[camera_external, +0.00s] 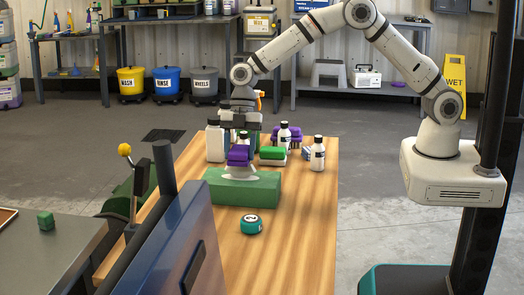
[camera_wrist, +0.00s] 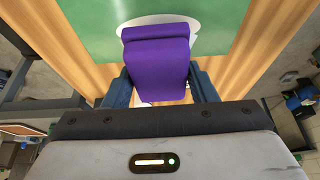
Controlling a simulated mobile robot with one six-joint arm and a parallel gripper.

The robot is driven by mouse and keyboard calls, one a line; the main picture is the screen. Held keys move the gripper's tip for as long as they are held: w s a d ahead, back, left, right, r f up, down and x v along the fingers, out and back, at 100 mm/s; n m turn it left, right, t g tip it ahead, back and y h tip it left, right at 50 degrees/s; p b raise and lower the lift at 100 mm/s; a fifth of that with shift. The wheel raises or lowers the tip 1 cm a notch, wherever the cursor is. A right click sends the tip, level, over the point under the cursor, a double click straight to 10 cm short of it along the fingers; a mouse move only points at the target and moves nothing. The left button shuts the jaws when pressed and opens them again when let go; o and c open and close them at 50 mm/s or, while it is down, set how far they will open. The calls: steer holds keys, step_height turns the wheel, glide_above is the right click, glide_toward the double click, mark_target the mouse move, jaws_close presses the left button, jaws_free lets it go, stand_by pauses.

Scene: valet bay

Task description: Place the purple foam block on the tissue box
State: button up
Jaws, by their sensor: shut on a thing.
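The purple foam block (camera_external: 238,155) is held between the fingers of my gripper (camera_external: 241,143). In the wrist view the block (camera_wrist: 155,58) fills the space between the two dark fingers of the gripper (camera_wrist: 160,88). The green tissue box (camera_external: 240,192), with a white tissue or opening patch on top, lies on the wooden table below the block. In the wrist view the green box top (camera_wrist: 85,25) and part of its white patch show beyond the block. I cannot tell whether the block touches the tissue.
A teal round tin (camera_external: 251,224) sits in front of the box on the wooden table (camera_external: 300,235). Behind stand a large white bottle (camera_external: 215,142), smaller bottles (camera_external: 317,155), a green-and-white sponge (camera_external: 272,155) and another purple item (camera_external: 296,134). The table's near right is clear.

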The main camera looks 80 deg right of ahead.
mark_target(240, 177)
steer(key=shift+f, duration=2.5)
steer(key=o, duration=1)
steer(key=shift+c, duration=0.2)
steer(key=v, duration=1.1)
steer(key=shift+b, duration=0.3)
steer(key=s+d+r+m+t+h, duration=0.1)
steer(key=s+d+r+m, duration=0.35)
steer(key=s, duration=0.35)
steer(key=s+d+r+m+h, duration=0.1)
steer(key=s+d+r+m, duration=0.35)
steer(key=s+r, duration=0.2)
steer(key=s+d+m+h, duration=0.1)
steer(key=s+d+m, duration=0.3)
steer(key=s, duration=0.6)
steer(key=s+d+f+m+t+h, duration=0.1)
steer(key=s+d+m, duration=0.3)
steer(key=s, duration=0.7)
steer(key=shift+s+f+m+t, duration=0.2)
steer(key=shift+f+m+t, duration=0.1)
steer(key=shift+m, duration=0.2)
